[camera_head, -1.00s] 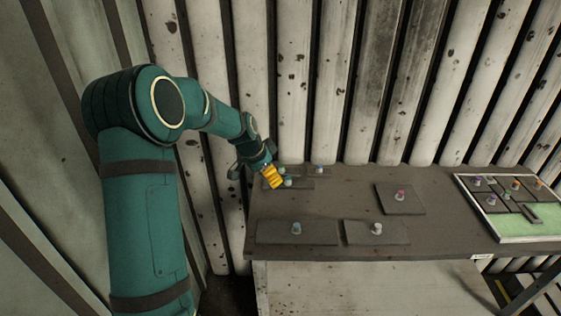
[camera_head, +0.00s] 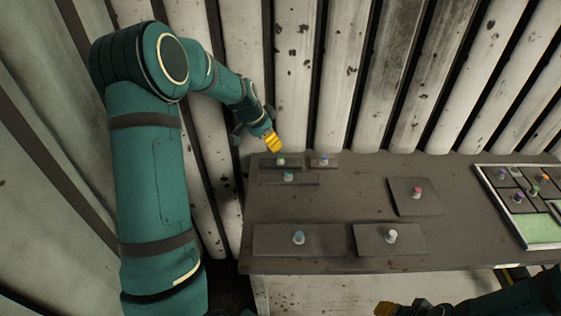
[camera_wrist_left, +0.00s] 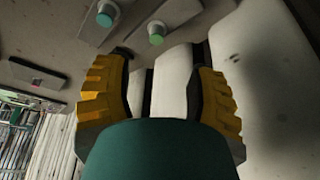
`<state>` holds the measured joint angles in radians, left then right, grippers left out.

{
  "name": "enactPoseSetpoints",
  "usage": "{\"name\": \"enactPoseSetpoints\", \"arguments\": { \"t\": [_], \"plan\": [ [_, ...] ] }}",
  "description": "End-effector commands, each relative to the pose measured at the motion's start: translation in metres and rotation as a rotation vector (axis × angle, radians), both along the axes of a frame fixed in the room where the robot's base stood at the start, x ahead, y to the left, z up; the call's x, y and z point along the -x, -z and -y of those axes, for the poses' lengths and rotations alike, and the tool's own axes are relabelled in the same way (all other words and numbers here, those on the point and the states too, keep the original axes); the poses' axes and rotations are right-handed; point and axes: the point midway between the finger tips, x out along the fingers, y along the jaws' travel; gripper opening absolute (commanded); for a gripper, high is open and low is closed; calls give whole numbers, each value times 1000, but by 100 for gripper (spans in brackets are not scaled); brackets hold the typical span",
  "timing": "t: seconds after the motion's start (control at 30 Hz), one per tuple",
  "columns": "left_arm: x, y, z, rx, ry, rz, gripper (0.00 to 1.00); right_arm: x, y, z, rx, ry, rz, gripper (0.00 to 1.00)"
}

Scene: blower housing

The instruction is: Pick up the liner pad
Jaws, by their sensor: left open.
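Several flat dark pads with coloured knobs lie on the table; I cannot tell which is the liner pad. At the back left are a green-knobbed pad (camera_head: 268,163), a blue-knobbed pad (camera_head: 334,162) and a teal-knobbed strip (camera_head: 308,180). A pink-knobbed pad (camera_head: 403,205) lies right of centre. A front left pad (camera_head: 272,240) and a front right pad (camera_head: 412,242) lie nearer. My left gripper (camera_head: 273,143) is open and empty near the back left pads; the left wrist view (camera_wrist_left: 162,68) shows nothing between its fingers. My right gripper (camera_head: 385,308) is partly cut off at the bottom edge.
A tray (camera_head: 545,230) with a green floor and several knobbed pieces stands at the table's right end. A ribbed white wall (camera_head: 345,75) rises behind the table (camera_head: 340,208). The middle of the table is clear.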

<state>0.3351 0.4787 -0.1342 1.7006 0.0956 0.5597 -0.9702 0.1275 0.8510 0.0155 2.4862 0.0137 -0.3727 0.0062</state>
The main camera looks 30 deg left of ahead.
Motion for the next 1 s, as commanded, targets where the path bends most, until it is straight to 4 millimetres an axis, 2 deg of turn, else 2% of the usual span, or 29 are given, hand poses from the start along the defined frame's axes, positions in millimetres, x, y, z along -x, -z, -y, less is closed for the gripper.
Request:
{"name": "enactPoseSetpoints", "arguments": {
  "t": [0.1,0.23,0.47,0.8,1.0],
  "plan": [
    [-8,24,4,2,1,-3,56,1,2,0,0,-1,-2,47],
    [-15,41,6,1,-1,-1,56,1,3,0,0,-2,-2,47],
    [-20,54,10,1,0,-3,56,1,3,0,0,-2,-2,47],
    [-35,93,21,1,-1,-1,56,1,5,0,-1,-3,-3,47],
    [-38,97,21,0,-1,0,56,2,5,0,-1,-4,-4,47]
  ]
}}
